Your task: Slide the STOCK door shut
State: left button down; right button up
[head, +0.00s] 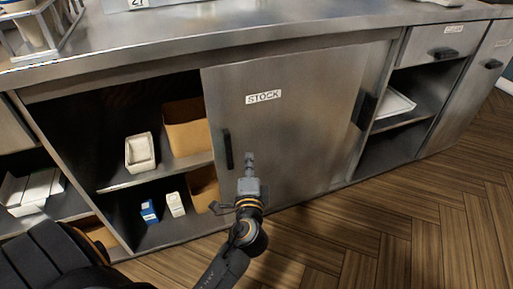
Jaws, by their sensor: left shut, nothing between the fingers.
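The STOCK door (290,135) is a grey metal sliding panel with a white STOCK label (263,97). It covers the right part of the cabinet, and the left part stands open. Its black vertical handle (228,149) sits near the door's left edge. My left gripper (249,158) is shut and empty in front of the door, a little right of the handle. I cannot tell whether it touches the door. My right gripper is not in view.
The open cabinet holds a white container (140,152), cardboard boxes (187,127), a blue carton (149,212) and a white carton (175,204). The metal counter (250,38) runs above. Wooden floor (400,225) lies clear at the right.

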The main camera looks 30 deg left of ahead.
aim_at(235, 127)
pick_arm(q)
jog(key=x, duration=0.3)
jog(key=r+x, duration=0.1)
jog(key=x, duration=0.6)
jog(key=shift+a+r+b, duration=0.2)
jog(key=shift+a+b, duration=0.1)
jog(key=shift+b, duration=0.05)
jog(key=shift+s+a+f, duration=0.1)
jog(key=shift+s+a, duration=0.25)
jog(key=shift+s, duration=0.2)
jog(key=shift+s+a, duration=0.4)
jog(key=shift+s, duration=0.2)
jog(key=shift+s+a, duration=0.35)
jog(key=shift+s, duration=0.15)
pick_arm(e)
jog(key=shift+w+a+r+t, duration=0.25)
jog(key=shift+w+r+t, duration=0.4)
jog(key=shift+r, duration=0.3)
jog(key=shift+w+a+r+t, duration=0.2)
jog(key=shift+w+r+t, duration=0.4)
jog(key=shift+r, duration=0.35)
